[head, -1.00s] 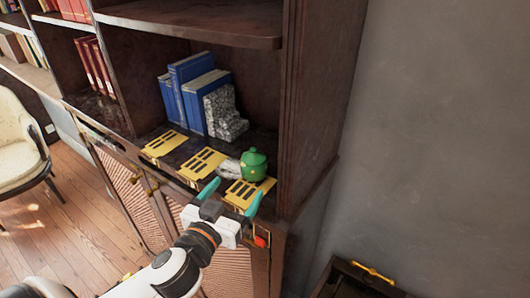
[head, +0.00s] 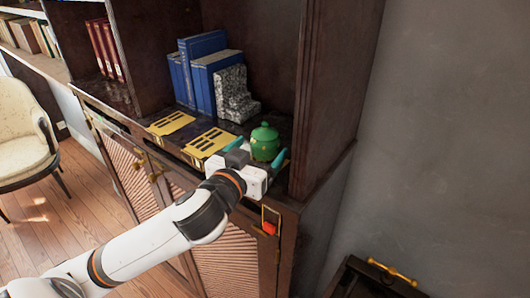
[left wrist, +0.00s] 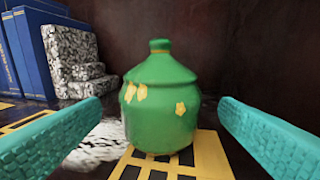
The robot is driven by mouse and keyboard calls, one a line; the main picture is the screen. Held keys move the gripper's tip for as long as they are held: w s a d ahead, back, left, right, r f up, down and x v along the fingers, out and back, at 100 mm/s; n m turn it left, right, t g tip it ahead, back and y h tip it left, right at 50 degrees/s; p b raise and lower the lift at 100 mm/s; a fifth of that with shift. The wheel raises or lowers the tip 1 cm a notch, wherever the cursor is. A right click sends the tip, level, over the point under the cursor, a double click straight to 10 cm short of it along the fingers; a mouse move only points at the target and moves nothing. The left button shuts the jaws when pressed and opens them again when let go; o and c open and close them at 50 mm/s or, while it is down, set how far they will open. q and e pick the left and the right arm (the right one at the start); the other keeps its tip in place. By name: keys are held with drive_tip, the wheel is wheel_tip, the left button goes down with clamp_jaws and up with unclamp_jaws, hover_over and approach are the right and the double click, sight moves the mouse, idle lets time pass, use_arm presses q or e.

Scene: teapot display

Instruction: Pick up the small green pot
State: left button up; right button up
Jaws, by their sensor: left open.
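The small green pot (head: 264,142) has a lid with a knob and yellow flower marks. It stands upright on the cabinet shelf, at the right end. In the left wrist view the pot (left wrist: 160,98) is centred between the two teal fingers, on a yellow slotted mat (left wrist: 205,150). My left gripper (head: 258,150) is open, with a finger on each side of the pot. In the left wrist view a gap shows between the pot and each finger of the gripper (left wrist: 160,120). My right gripper is not in view.
Blue books (head: 208,75) and a speckled stone bookend (head: 235,95) stand behind and left of the pot. Two more yellow mats (head: 208,142) lie to its left. The dark cabinet side wall (head: 325,90) rises close on the right.

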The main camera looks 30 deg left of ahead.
sight(269, 139)
use_arm(q)
drive_tip(key=shift+w+r+p, duration=0.15)
drive_tip(key=shift+w+p, duration=0.3)
drive_tip(key=shift+w, duration=0.1)
drive_tip(key=w+p, duration=0.2)
drive_tip(key=w, duration=0.1)
drive_tip(key=shift+w+a, duration=0.15)
drive_tip(key=shift+w, duration=0.05)
drive_tip(key=shift+w+f, duration=0.25)
drive_tip(key=shift+w, duration=0.2)
drive_tip(key=c, duration=1.2)
